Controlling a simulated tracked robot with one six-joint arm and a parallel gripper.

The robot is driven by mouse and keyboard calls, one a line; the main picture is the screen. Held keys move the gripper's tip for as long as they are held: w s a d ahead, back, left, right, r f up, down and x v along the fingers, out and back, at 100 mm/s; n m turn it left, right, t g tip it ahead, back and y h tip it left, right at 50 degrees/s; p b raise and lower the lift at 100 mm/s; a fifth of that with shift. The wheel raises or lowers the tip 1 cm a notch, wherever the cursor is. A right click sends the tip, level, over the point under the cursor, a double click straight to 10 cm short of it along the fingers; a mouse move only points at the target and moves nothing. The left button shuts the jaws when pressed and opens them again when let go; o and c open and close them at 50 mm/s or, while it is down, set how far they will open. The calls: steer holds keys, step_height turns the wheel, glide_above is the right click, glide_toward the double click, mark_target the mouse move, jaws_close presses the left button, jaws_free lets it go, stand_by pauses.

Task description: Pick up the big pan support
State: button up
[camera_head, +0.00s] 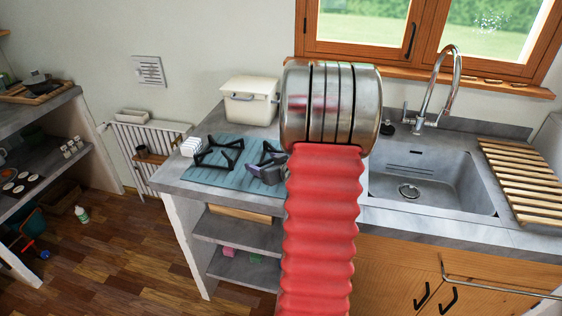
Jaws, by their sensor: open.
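Two black pan supports lie on the blue-grey hob plate (205,172) set in the counter. The left pan support (219,153) shows whole, with its arms spread in a cross, and looks like the bigger one. The right pan support (263,158) is partly hidden by a small grey-purple vessel (269,174) and by my arm. My red ribbed arm with its steel drum rises in front of the counter, right of the hob. My gripper does not show; it may be hidden behind the arm.
A cream lidded bin (250,101) stands behind the hob, and a small white ribbed item (190,147) at its left edge. The sink (430,180), tap (445,85) and wooden drainer (515,180) are at the right. Shelves (240,232) lie below the hob.

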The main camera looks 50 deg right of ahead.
steer(key=shift+c, duration=0.5)
steer(key=c, duration=1)
steer(key=shift+c, duration=0.4)
steer(key=shift+r, duration=0.15)
step_height(320, 180, up, 10)
steer(key=shift+f, duration=0.1)
